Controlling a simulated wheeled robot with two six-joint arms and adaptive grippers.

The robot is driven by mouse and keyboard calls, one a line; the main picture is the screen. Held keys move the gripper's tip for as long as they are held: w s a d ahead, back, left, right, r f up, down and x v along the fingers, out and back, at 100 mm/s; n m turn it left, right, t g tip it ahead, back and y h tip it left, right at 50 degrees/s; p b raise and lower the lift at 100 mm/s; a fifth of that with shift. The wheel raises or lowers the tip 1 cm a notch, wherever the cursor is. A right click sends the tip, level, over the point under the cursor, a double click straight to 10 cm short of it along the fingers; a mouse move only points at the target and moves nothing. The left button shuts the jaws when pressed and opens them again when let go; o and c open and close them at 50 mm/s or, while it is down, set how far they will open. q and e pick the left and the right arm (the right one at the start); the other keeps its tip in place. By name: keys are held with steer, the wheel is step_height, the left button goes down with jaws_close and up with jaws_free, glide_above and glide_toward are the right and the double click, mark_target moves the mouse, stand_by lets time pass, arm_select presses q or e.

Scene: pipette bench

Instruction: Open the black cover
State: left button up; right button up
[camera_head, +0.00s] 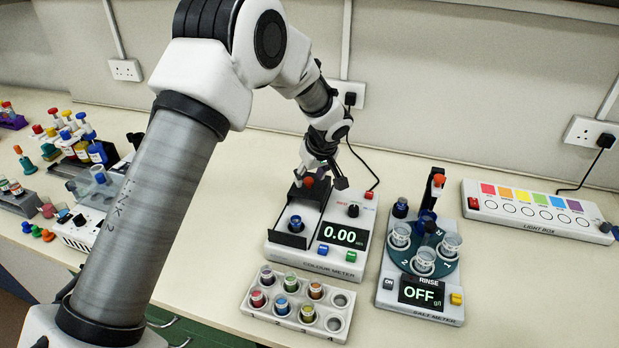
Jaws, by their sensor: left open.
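The colour meter (312,264) stands on the bench at the middle of the head view, its display reading 0.00. Its black cover (312,198) is at the back left of the meter, with a red knob (308,181) near its far end. In front of it, a dark blue-topped vial (295,223) shows uncovered in a black recess. My left gripper (323,181) is open, fingers down, just above the far end of the cover beside the red knob. The fingers partly hide the cover; I cannot tell whether they touch it. My right gripper is not in view.
A rack of coloured vials (298,305) stands in front of the meter. A salt meter (421,260) with several cups is to the right, and a light box (537,211) farther right. Vials and bottles crowd the left. A cable (374,168) runs behind the meter.

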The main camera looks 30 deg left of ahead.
arm_select(q)
steer(key=v, duration=1)
steer(key=shift+r, duration=0.2)
steer(key=shift+d, duration=0.1)
